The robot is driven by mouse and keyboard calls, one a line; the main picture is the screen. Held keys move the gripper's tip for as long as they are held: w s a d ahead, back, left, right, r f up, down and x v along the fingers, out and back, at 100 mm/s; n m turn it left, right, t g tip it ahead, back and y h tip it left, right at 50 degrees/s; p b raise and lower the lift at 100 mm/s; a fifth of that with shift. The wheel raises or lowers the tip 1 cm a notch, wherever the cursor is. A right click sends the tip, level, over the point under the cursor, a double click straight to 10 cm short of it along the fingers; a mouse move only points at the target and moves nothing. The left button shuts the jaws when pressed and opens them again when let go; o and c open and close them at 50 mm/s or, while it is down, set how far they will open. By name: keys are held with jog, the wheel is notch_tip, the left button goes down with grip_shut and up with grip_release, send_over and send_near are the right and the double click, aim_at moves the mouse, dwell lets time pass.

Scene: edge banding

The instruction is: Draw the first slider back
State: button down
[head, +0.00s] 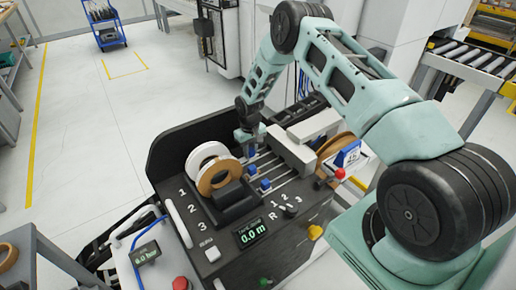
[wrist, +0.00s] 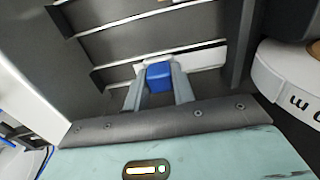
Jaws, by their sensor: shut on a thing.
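The first slider's blue knob (wrist: 158,76) shows in the wrist view between the two grey fingers of my gripper (wrist: 159,88), on a pale carriage across a slot. My gripper is shut on this knob. In the head view my gripper (head: 249,148) reaches down at the far slider row, and it mostly hides the knob there. Two more blue slider knobs, the middle one (head: 252,168) and the near one (head: 265,184), sit on their rails nearer the front.
A white roll (head: 206,153) and a brown roll (head: 213,174) stand left of the sliders. Pale blocks (head: 292,150) lie to the right of the rails. A display (head: 252,233) reading 0.0 m and a selector knob (head: 290,211) are at the front.

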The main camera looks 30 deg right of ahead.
jog(key=shift+a, duration=0.25)
jog(key=c, duration=1.2)
grip_release()
jog(key=shift+o, duration=0.2)
notch_tip(320, 180, up, 18)
jog(key=b, duration=0.4)
jog(key=shift+f, duration=0.25)
jog(key=shift+c, duration=0.4)
